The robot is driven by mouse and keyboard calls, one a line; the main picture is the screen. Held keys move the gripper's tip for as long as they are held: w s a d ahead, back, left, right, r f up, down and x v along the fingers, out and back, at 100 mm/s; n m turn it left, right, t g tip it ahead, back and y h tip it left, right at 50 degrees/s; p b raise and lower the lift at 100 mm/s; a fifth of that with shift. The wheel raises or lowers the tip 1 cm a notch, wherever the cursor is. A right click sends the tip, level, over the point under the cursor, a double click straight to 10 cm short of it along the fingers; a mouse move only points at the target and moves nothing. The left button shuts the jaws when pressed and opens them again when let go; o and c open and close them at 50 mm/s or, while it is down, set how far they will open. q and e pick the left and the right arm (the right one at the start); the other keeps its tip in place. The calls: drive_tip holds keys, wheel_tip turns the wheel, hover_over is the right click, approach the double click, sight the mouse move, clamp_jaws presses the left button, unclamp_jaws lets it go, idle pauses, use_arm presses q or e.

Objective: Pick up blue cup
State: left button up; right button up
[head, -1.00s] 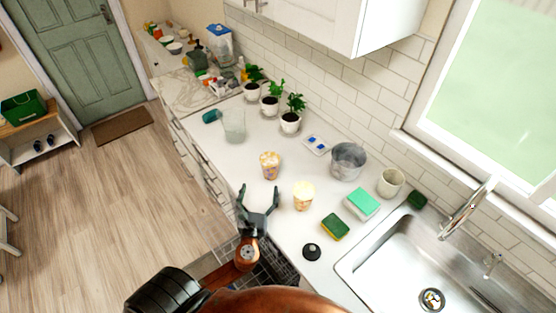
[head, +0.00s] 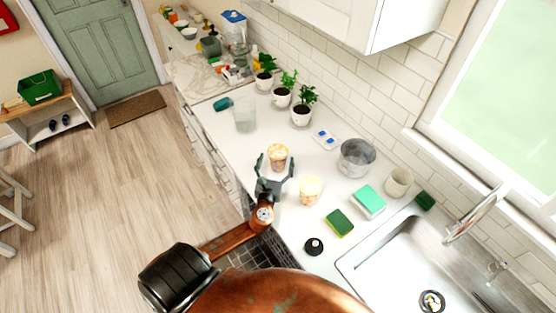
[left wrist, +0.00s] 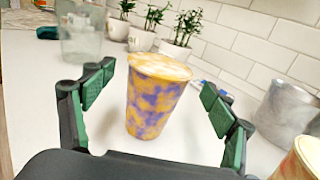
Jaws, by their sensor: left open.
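A cup with a blue-purple and yellow pattern (head: 277,156) stands upright on the white counter. In the left wrist view the patterned cup (left wrist: 156,97) is straight ahead, between and beyond the open fingers. My left gripper (head: 275,164) is open and empty, with its fingertips close to the near side of that cup. The same gripper shows in the left wrist view (left wrist: 150,112) with green pads on both sides. I cannot tell whether it touches the cup. My right gripper is not in view.
A pale yellow cup (head: 310,190) stands close to the right of the gripper. A clear container (head: 244,115) and potted plants (head: 301,116) are behind. A metal pot (head: 356,157), sponges (head: 340,222) and the sink (head: 395,262) lie to the right.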

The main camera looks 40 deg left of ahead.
sight(280, 146)
use_arm(q)
drive_tip(key=x, duration=0.4)
drive_tip(key=shift+a+f, duration=0.1)
drive_tip(key=c, duration=1)
drive_tip(key=shift+o, duration=0.2)
